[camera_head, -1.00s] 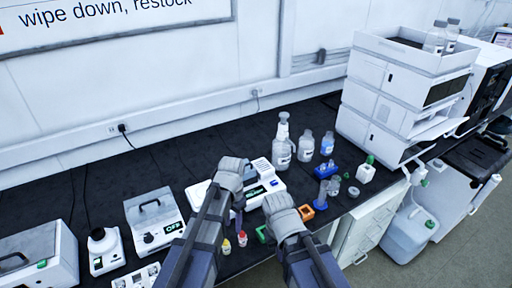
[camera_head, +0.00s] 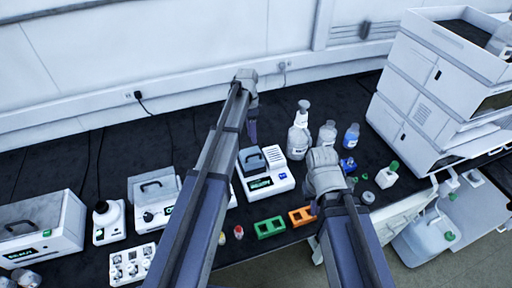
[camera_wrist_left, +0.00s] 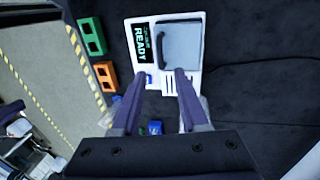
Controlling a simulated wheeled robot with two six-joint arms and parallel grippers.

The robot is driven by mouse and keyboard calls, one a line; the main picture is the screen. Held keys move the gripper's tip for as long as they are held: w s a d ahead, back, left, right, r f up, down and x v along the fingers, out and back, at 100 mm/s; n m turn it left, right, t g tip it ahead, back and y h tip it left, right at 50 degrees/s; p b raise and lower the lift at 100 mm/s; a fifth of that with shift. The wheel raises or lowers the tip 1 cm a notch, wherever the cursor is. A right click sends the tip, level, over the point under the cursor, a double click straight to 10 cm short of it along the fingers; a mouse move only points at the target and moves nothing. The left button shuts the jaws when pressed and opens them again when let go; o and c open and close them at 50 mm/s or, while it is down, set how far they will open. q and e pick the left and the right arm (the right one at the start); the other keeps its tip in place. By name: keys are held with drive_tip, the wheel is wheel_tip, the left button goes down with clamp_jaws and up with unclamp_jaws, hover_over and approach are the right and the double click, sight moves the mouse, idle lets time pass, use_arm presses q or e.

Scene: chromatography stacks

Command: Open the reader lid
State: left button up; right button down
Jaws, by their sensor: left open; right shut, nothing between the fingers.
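The reader (camera_head: 283,182) is a white box on the black bench, with a grey lid (camera_head: 251,160) and a green display. In the left wrist view the reader (camera_wrist_left: 193,78) has a READY display, and the grey lid (camera_wrist_left: 183,48) with its dark handle (camera_wrist_left: 160,47) lies shut. My left gripper (camera_head: 252,132) is over the bench just behind the lid; its open, empty fingers also show in the left wrist view (camera_wrist_left: 156,88), near the vented end of the reader. My right gripper (camera_head: 318,204) is shut and empty, right of the reader above the bench's front.
Green (camera_head: 270,228) and orange (camera_head: 301,216) racks stand in front of the reader. Bottles (camera_head: 299,142) stand behind it to the right. A device with a handled lid (camera_head: 154,188) stands to the left. Tall white stacked modules (camera_head: 425,95) stand at right.

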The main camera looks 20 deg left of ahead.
use_arm(q)
drive_tip(key=f+b, duration=0.1)
drive_tip(key=b, duration=0.6)
hover_over(254, 159)
wheel_tip(254, 159, down, 7)
drive_tip(key=shift+a+r, duration=0.1)
drive_tip(key=shift+r, duration=0.05)
clamp_jaws()
idle(1.1)
